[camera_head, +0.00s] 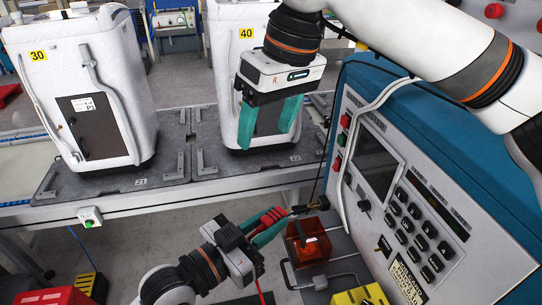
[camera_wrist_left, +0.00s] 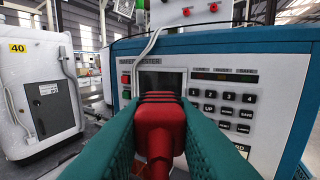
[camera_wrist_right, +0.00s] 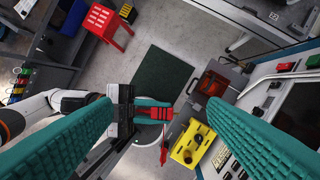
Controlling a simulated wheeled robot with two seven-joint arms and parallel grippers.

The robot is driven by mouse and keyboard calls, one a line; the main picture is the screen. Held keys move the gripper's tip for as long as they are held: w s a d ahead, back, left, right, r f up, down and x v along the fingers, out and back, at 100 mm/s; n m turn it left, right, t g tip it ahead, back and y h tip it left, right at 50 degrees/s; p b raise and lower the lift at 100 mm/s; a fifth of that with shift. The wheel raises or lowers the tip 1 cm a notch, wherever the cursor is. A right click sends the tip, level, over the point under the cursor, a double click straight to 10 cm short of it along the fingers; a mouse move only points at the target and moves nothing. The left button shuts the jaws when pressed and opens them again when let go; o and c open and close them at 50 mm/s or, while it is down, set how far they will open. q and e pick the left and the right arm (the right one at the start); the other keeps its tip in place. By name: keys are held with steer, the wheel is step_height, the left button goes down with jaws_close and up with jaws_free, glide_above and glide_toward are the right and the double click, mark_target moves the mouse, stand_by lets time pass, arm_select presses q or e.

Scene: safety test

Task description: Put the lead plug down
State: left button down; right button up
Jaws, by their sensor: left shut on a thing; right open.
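The red lead plug (camera_head: 272,215) is between the teal fingers of my left gripper (camera_head: 268,232), in front of the tester. In the left wrist view the red plug (camera_wrist_left: 160,130) fills the space between the fingers and points toward the tester panel. It also shows from above in the right wrist view (camera_wrist_right: 153,112), with a red lead hanging below it. Whether its tip touches anything is not clear. My right gripper (camera_head: 268,120) is open and empty, fingers pointing down, in front of the white unit marked 40.
The blue tester (camera_head: 440,130) with keypad and screen stands at right. Before it are an orange see-through box (camera_head: 308,241) and a yellow holder with round recesses (camera_wrist_right: 193,146). White units marked 30 (camera_head: 75,90) and 40 (camera_head: 225,60) stand on the bench behind.

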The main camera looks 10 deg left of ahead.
mark_target(272, 215)
steer(key=s+f+h, duration=0.1)
steer(key=f, duration=0.4)
steer(key=s+f+h, duration=0.1)
steer(key=f, duration=0.4)
steer(key=s+d+f+h, duration=0.1)
steer(key=f, duration=0.5)
steer(key=shift+s+d, duration=0.1)
steer(key=c, duration=0.9)
arm_select(q)
steer(key=c, duration=1.1)
jaws_free()
steer(key=shift+c, duration=0.2)
arm_select(e)
steer(key=shift+c, duration=0.7)
